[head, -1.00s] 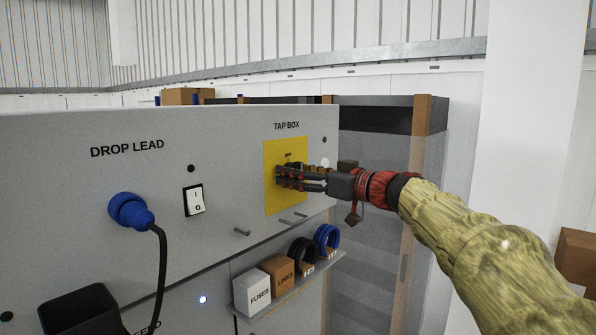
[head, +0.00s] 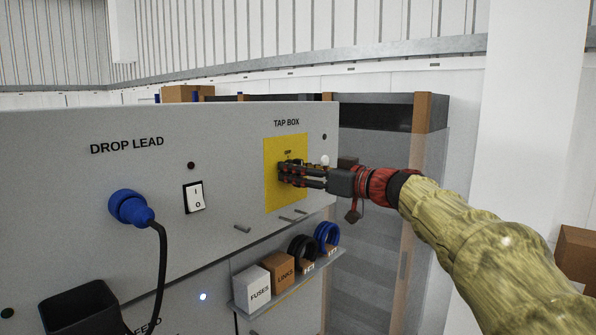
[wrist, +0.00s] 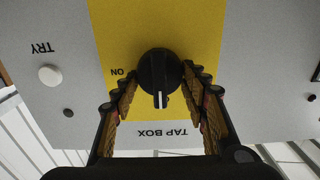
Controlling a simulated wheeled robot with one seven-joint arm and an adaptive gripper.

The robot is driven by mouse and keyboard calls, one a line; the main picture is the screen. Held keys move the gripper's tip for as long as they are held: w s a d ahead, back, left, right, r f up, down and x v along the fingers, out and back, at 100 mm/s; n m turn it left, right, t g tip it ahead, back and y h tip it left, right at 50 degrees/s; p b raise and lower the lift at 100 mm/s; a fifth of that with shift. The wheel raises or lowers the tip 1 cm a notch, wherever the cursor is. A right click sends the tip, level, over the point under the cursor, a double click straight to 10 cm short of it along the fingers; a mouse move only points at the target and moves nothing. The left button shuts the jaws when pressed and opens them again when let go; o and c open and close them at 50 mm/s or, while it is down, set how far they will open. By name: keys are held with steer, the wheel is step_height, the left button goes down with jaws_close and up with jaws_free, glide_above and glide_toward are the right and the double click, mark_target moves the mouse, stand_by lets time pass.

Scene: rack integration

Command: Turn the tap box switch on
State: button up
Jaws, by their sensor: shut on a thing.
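The tap box switch is a round black knob (wrist: 158,70) on a yellow plate (wrist: 110,30), seen in the wrist view. Its white mark points towards the TAP BOX lettering, and the word ON stands to one side of it in the wrist view. In the head view the yellow plate (head: 272,195) is at the right of the grey panel, with a small OFF label above the fingers. My gripper (head: 281,174) reaches in from the right, its fingers on both sides of the knob and shut on it. The fingers hide the knob in the head view.
A white rocker switch (head: 195,198) and a blue plug (head: 131,209) are on the panel's left. Short pegs and a shelf (head: 290,290) with boxes and cable coils are below the plate. A white TRY button (wrist: 50,75) is beside the plate.

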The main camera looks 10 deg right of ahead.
steer(key=m+b, duration=0.3)
steer(key=b, duration=0.1)
steer(key=shift+d+f, duration=0.1)
steer(key=shift+f, duration=0.1)
steer(key=m+b, duration=0.1)
steer(key=m, duration=0.1)
steer(key=m+b, duration=0.2)
steer(key=m, duration=0.1)
steer(key=shift+w+d, duration=0.15)
steer(key=m+b, duration=0.1)
steer(key=m, duration=0.4)
steer(key=shift+m, duration=0.3)
steer(key=shift+w+d+f+m, duration=0.1)
steer(key=shift+m, duration=0.95)
steer(key=shift+f+m, duration=0.1)
steer(key=shift+m, duration=0.95)
steer(key=o, duration=1.1)
